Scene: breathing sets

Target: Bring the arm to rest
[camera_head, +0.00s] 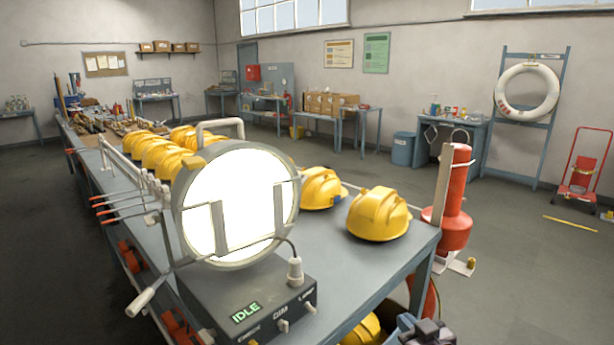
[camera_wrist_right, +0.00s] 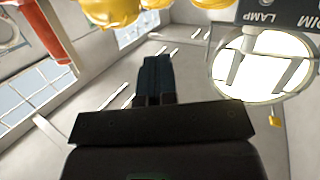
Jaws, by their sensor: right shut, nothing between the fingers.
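My right gripper (camera_head: 425,332) shows as a dark shape at the bottom edge of the head view, in front of the bench's right end. In the right wrist view its dark fingers (camera_wrist_right: 155,78) are together, with nothing between them. It is apart from the lamp and the helmets. My left gripper is in neither view.
A bright round lamp (camera_head: 238,205) stands on a grey control box (camera_head: 250,300) reading IDLE. Yellow helmets (camera_head: 379,214) sit along the bench (camera_head: 330,262). A red cylinder (camera_head: 455,205) stands by its right end. Floor at right is mostly clear.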

